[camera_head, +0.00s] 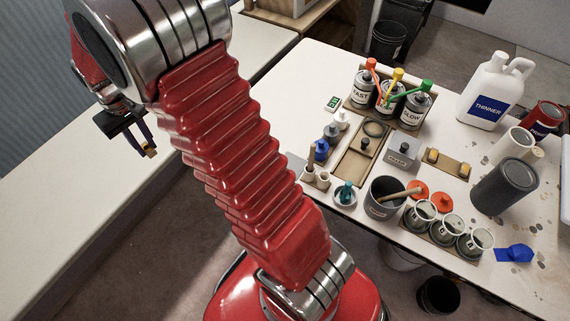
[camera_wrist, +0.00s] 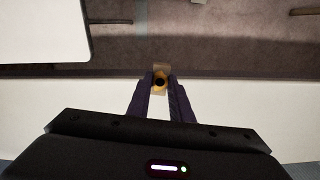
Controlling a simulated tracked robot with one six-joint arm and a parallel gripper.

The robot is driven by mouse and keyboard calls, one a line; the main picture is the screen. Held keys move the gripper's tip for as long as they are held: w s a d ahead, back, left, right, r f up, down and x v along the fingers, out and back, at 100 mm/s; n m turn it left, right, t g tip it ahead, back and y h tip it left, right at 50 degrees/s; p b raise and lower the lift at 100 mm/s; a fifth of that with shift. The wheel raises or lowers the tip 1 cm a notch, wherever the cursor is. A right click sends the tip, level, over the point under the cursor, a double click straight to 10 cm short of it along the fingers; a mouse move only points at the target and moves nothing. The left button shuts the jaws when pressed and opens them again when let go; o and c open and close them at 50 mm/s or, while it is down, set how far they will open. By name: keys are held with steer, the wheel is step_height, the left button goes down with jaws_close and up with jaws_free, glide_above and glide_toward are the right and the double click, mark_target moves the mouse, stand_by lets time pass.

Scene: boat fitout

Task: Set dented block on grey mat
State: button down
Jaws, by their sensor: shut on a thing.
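My gripper (camera_head: 149,151) is at the left in the head view, away from the work table and near the long pale bench. In the wrist view its dark fingers (camera_wrist: 160,84) are shut on a small yellow-tan block (camera_wrist: 160,71) with a dark round hollow, which fits the dented block. The block is held over the bench's edge, with floor beyond. A small grey patch (camera_head: 296,164) at the table's left edge, partly behind my arm, may be the grey mat; I cannot tell for sure.
The work table carries several cans with coloured spouts (camera_head: 390,92), a thinner jug (camera_head: 494,92), a dark pot with a stick (camera_head: 385,198), several cups (camera_head: 447,229) and a board with two yellow blocks (camera_head: 447,163). A floor gap separates table and bench (camera_head: 60,195). The visible bench top is clear.

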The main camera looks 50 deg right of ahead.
steer(key=s+d+m, duration=0.2)
steer(key=s+d, duration=0.4)
steer(key=d, duration=0.5)
steer(key=m, duration=0.5)
glide_above(291, 165)
step_height(291, 165, down, 3)
steer(key=shift+f, duration=0.1)
steer(key=shift+f, duration=2.9)
steer(key=shift+f, duration=0.15)
steer(key=shift+f, duration=1.95)
